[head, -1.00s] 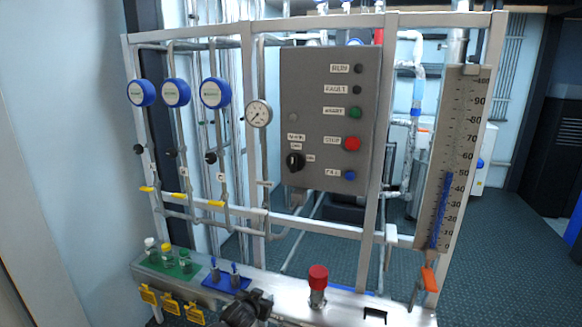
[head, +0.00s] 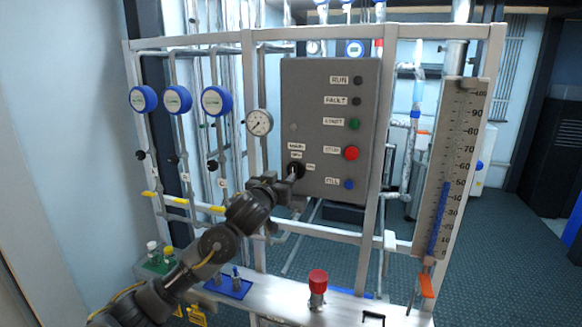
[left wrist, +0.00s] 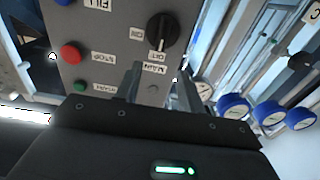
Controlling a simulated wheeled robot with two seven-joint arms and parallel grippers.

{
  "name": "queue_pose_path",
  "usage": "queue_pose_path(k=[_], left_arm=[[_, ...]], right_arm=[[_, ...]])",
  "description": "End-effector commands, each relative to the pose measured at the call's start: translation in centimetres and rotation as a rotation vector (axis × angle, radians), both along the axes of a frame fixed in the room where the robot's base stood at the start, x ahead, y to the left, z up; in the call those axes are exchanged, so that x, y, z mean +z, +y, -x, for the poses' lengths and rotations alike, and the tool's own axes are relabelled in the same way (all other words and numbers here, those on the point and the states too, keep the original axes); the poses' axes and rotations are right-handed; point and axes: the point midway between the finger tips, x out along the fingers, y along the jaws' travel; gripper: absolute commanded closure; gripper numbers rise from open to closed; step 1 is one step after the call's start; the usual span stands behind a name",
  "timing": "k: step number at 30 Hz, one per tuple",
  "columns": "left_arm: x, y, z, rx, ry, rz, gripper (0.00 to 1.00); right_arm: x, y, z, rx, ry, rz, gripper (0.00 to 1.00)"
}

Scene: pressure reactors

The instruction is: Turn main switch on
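The main switch is a black rotary knob (head: 297,170) on the lower left of the grey control panel (head: 325,120). In the left wrist view the knob (left wrist: 162,31) appears upside down, its white mark pointing at the label beside MAIN, which seems to read OFF; the ON label is to one side. My left gripper (head: 287,181) is at the knob's lower left in the head view. In the left wrist view its fingers (left wrist: 160,80) stand apart with bare panel showing between them, and the knob lies beyond the tips. Contact cannot be told. My right gripper is not in view.
Green (head: 354,124), red (head: 352,153) and blue (head: 349,184) buttons are right of the knob. A pressure gauge (head: 259,122) and frame post stand left of the panel. A red-capped valve (head: 318,283) rises from the bench below.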

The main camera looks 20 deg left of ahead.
Motion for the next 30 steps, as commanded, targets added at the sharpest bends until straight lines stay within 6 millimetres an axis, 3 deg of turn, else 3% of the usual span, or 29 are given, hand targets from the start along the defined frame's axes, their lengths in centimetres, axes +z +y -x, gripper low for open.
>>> queue_pose_path(k=[6, 12, 18, 27, 30], left_arm=[[0.4, -0.3, -4.2, 0.001, 0.002, 0.0, 0.61], [0.2, -0.5, -6.9, 0.0, 0.001, 0.0, 0.61], [0.1, -0.5, -8.1, 0.0, 0.001, 0.0, 0.61], [0.0, -0.6, -8.2, -0.001, 0.0, 0.0, 0.61], [0.0, -0.6, -8.2, -0.001, 0.0, 0.0, 0.74]], right_arm=[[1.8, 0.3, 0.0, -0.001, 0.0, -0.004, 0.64], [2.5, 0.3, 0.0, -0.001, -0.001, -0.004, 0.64], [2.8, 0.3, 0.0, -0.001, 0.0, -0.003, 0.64], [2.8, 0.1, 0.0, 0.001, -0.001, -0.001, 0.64], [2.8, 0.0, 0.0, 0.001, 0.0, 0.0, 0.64]])
